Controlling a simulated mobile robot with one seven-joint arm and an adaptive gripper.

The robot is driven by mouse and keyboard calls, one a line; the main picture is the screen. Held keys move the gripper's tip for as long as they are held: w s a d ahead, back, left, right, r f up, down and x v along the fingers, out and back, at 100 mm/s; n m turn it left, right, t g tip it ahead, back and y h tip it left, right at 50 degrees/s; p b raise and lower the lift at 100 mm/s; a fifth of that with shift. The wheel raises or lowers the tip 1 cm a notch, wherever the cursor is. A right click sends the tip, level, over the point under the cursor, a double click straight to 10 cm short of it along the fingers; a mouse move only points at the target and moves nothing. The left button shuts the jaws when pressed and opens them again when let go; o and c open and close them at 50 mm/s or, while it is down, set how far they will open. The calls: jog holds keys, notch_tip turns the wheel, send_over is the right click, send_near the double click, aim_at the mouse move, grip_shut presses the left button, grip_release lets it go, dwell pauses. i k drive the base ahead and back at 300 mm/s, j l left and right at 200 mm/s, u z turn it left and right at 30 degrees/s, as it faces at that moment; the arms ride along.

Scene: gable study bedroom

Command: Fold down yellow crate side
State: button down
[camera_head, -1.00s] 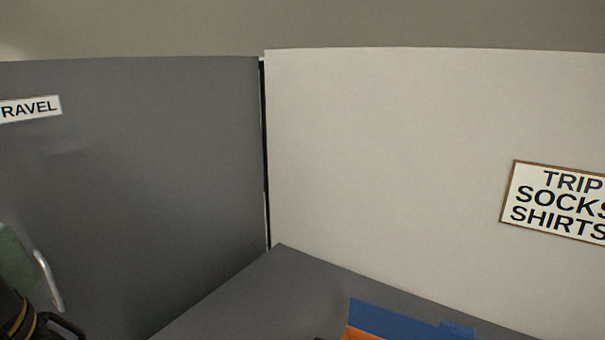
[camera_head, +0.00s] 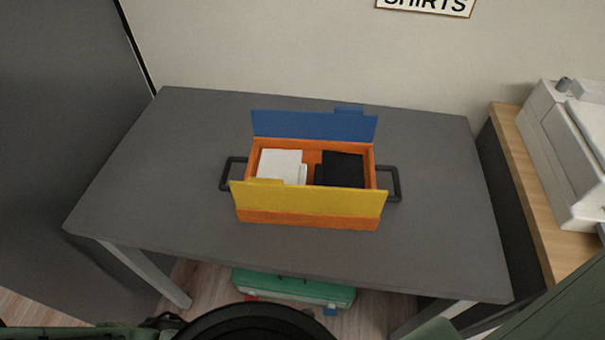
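An orange crate (camera_head: 308,218) stands on the grey table (camera_head: 430,240). Its yellow side (camera_head: 320,201) is on the near edge and stands up, leaning a little outward. Its blue side (camera_head: 312,126) stands up at the far edge. A white item (camera_head: 280,164) lies in the left part of the crate and a black item (camera_head: 343,168) in the right part. Black handles stick out at the left (camera_head: 226,174) and right (camera_head: 396,184) ends. My gripper is not in view.
A white machine like a printer (camera_head: 573,140) sits on a wooden-topped unit (camera_head: 527,195) at the right. A green case (camera_head: 294,288) is on the floor under the table. A dark grey panel (camera_head: 60,150) stands at the left. The tabletop around the crate is clear.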

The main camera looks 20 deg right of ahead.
aim_at(255, 194)
jog(key=i+j, duration=0.1)
jog(key=j, duration=1.1)
jog(key=j+z, duration=0.75)
jog(key=z, duration=0.9)
jog(key=k+l, duration=0.05)
jog(key=l, duration=0.05)
